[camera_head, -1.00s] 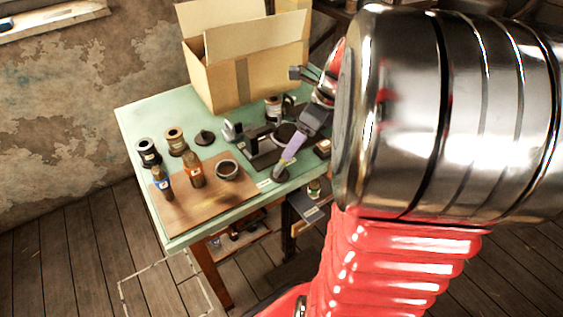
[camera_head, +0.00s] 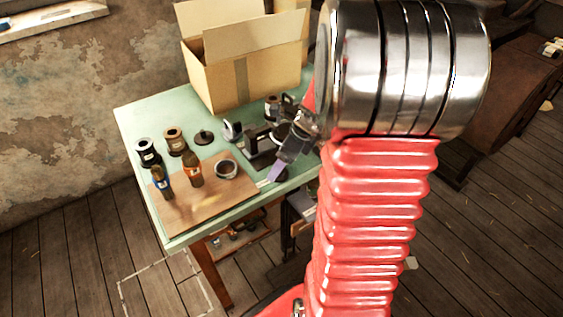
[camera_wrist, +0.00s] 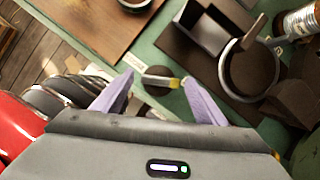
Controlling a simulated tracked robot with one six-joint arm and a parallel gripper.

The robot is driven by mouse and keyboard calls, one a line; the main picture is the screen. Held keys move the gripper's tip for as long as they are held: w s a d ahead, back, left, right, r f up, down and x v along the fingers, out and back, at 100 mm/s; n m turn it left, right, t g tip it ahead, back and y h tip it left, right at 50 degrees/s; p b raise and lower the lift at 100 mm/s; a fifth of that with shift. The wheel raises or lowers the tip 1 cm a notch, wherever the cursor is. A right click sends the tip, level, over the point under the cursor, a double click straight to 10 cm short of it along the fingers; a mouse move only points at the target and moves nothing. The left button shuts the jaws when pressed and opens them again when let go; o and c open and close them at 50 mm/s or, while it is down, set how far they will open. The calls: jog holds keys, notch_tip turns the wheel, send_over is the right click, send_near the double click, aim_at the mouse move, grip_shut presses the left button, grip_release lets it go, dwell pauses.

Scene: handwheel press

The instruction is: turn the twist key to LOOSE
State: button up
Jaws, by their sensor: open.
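The twist key (camera_wrist: 158,80) shows in the wrist view as a short bar with a yellow end on a dark round base. It lies roughly crosswise between my fingertips, its yellow end towards the right finger. Pale labels sit beside the base, one (camera_wrist: 134,64) above left and another partly hidden below; I cannot read them. My gripper (camera_wrist: 157,77) is open, with one purple finger on either side of the key. I cannot tell whether either finger touches it. In the head view my gripper (camera_head: 277,171) is at the table's front right edge and hides the key.
A dark press-like fixture with a round ring (camera_wrist: 225,62) stands just right of the key. The green table (camera_head: 135,115) also holds a brown board (camera_head: 215,197) with bottles and a bowl (camera_head: 226,169). A cardboard box (camera_head: 240,80) stands behind.

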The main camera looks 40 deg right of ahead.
jog(key=c, duration=1.1)
jog(key=shift+o, duration=0.3)
